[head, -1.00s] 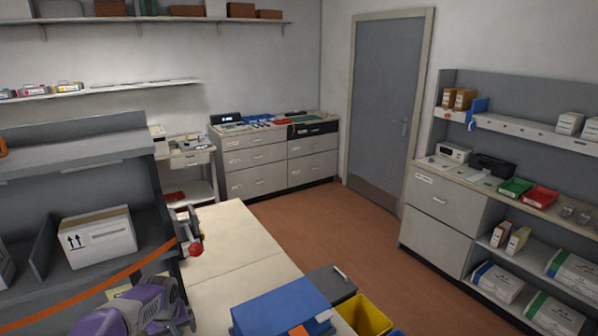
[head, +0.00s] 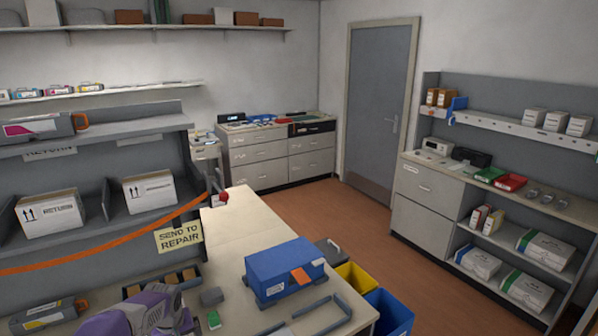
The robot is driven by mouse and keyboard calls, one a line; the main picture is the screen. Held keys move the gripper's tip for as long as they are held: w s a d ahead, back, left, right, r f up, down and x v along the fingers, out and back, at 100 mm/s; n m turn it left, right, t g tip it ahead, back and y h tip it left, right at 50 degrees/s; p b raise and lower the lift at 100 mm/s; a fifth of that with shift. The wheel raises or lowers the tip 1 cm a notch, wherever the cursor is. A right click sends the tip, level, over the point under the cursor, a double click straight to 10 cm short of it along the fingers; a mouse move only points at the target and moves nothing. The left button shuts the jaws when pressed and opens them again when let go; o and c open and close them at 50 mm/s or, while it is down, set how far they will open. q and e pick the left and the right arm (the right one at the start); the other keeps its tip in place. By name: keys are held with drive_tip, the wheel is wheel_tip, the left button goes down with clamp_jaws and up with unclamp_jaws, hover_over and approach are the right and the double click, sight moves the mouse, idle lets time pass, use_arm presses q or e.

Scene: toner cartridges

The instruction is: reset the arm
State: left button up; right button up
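My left arm, with purple and grey links, shows at the bottom left of the head view. Its gripper cannot be made out there. My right arm and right gripper are not in the picture. A toner cartridge with a magenta label (head: 38,127) lies on the upper shelf of the grey rack at the left. A blue box with an orange tab (head: 285,270) stands on the beige table (head: 243,217).
A "SEND TO REPAIR" sign (head: 179,236) hangs below. A grey handle-like frame (head: 308,316) lies on the table. Yellow (head: 357,277) and blue (head: 396,312) bins stand beside it. The brown floor beyond is clear.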

use_arm(q)
drive_tip(key=d+f+m+h, duration=0.1)
drive_tip(key=d+f, duration=0.3)
drive_tip(key=f, duration=0.5)
drive_tip(key=s+d+f+m+g+h, duration=0.2)
drive_tip(key=s+d+f+h, duration=0.1)
drive_tip(key=s+d+f, duration=1.05)
drive_tip(key=s+d+f+h, duration=0.1)
drive_tip(key=s+d+f, duration=0.1)
drive_tip(key=s, duration=0.4)
drive_tip(key=s+d+f, duration=0.1)
drive_tip(key=s+d, duration=0.2)
drive_tip(key=s, duration=0.3)
wheel_tip(320, 180, down, 10)
drive_tip(key=b, duration=1)
drive_tip(key=shift+w+a, duration=0.15)
drive_tip(key=shift+a, duration=0.1)
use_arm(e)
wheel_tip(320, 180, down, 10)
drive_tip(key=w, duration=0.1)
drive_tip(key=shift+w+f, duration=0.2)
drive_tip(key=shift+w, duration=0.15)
